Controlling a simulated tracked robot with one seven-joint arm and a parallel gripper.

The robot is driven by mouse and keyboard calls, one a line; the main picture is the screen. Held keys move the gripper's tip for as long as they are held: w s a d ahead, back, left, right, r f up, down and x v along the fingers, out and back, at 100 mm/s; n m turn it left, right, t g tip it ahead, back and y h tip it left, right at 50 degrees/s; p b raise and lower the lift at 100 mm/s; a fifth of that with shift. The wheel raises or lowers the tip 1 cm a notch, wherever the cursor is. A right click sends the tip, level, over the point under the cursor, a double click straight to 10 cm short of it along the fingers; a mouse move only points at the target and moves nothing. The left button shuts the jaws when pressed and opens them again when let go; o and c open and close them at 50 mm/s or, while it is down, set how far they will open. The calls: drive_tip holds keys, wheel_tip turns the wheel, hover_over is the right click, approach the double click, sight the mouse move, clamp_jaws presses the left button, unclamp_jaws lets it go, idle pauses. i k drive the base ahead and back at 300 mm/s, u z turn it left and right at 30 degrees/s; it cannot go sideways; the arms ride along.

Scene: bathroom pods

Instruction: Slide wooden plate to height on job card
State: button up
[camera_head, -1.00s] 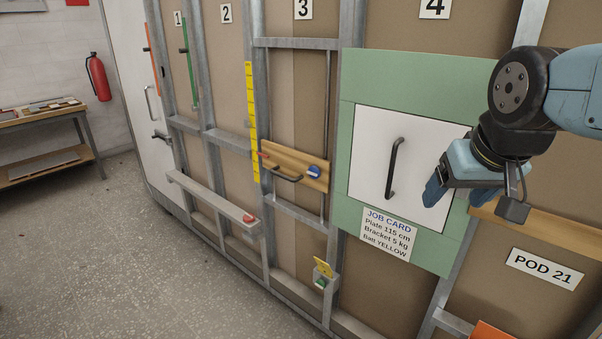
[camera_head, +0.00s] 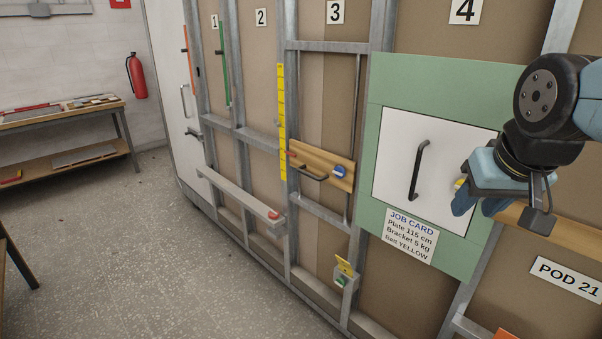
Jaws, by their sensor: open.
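The wooden plate (camera_head: 330,168) sits across the bay under number 3, with a dark bar handle (camera_head: 308,174), a blue knob (camera_head: 339,172) and a red pointer (camera_head: 292,154) at its left end. The pointer lies beside a yellow vertical scale (camera_head: 282,122); its marks are too small to read. The job card (camera_head: 410,236) on the green panel reads "Plate 115 cm, Bracket 5 kg, Batt YELLOW". My gripper (camera_head: 463,200) is open at the right, in front of the white door's right edge, well apart from the plate. Nothing shows between its fingers.
A white door with a black handle (camera_head: 418,170) is set in the green panel (camera_head: 430,80). A grey rail (camera_head: 238,196) juts out at lower left. The floor (camera_head: 140,250) is mostly open.

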sight(318, 164)
drive_tip(key=u, duration=0.45)
drive_tip(key=k, duration=1.1)
drive_tip(key=u, duration=0.3)
drive_tip(key=i, duration=1.55)
drive_tip(key=z, duration=0.35)
drive_tip(key=i, duration=0.65)
drive_tip(key=u, duration=0.05)
